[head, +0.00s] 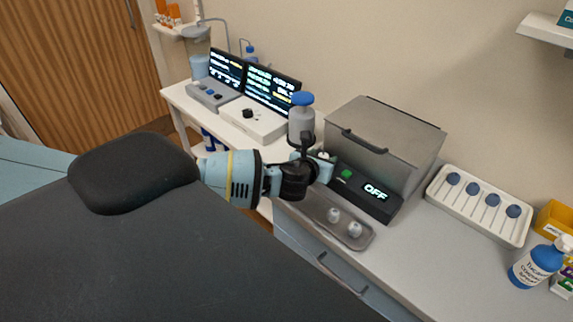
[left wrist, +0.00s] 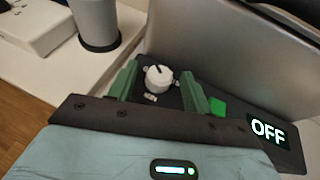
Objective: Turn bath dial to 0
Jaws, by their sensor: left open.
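The bath (head: 385,135) is a grey metal box with a closed lid and dark handle on the counter. Its dark front panel (head: 380,207) has a green button (head: 346,174) and a lit display (head: 376,193) reading OFF, also seen in the left wrist view (left wrist: 268,131). The white bath dial (left wrist: 159,79) has a dark pointer mark toward its upper edge. My left gripper (head: 323,165) is at the panel's left end and hides most of the dial in the head view. In the left wrist view its green fingers are open, one on each side of the dial, with gaps visible.
A grey bottle with a blue cap (head: 302,122) stands close behind my left gripper. A tray with two small white pieces (head: 345,228) lies before the panel. A white device with a black knob (head: 254,121) stands left. A white rack (head: 480,205) is right.

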